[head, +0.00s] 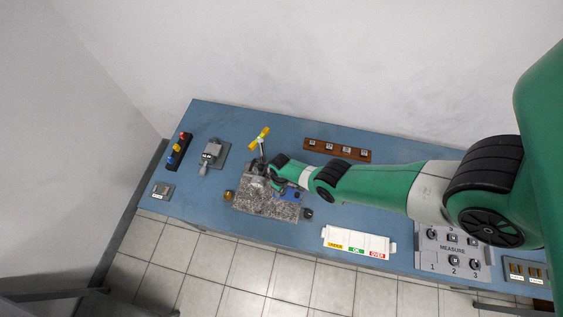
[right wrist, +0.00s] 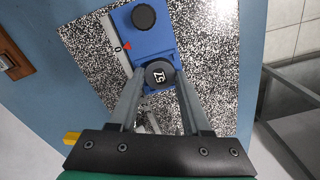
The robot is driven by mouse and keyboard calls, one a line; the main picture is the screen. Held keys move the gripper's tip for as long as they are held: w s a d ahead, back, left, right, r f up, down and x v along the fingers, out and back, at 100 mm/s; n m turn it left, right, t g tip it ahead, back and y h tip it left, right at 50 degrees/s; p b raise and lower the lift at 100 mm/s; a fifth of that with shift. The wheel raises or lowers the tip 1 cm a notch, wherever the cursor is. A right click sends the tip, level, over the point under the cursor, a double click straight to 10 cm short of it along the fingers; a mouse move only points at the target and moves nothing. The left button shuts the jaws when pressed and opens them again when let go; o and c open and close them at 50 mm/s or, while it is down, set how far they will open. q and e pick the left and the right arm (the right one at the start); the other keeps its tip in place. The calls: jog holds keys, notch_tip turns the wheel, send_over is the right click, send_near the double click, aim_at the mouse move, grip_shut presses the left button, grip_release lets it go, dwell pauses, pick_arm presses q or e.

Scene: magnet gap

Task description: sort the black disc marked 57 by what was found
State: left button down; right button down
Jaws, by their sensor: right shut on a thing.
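The black disc marked 57 (right wrist: 159,77) sits between the fingertips of my right gripper (right wrist: 159,86) in the right wrist view, its white number facing up. The gripper is shut on it. The disc is at the near end of a blue gauge block (right wrist: 152,44); whether it touches the block I cannot tell. The block also shows in the head view (head: 291,194), on a speckled granite plate (head: 262,207). In the head view my right gripper (head: 274,182) hides the disc. A white tray labelled UNDER, OK and OVER (head: 357,231) lies right of the plate. My left gripper is not in view.
A brown rack (head: 337,150) stands at the back. A grey MEASURE panel (head: 453,251) is at the right. A yellow tool (head: 260,137), a grey clamp-like device (head: 211,153) and a small brass piece (head: 228,195) lie left. A dark knob (head: 308,213) is by the plate's right edge.

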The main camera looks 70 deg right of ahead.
jog(key=shift+r+p, duration=2.6)
jog(key=shift+f, duration=0.1)
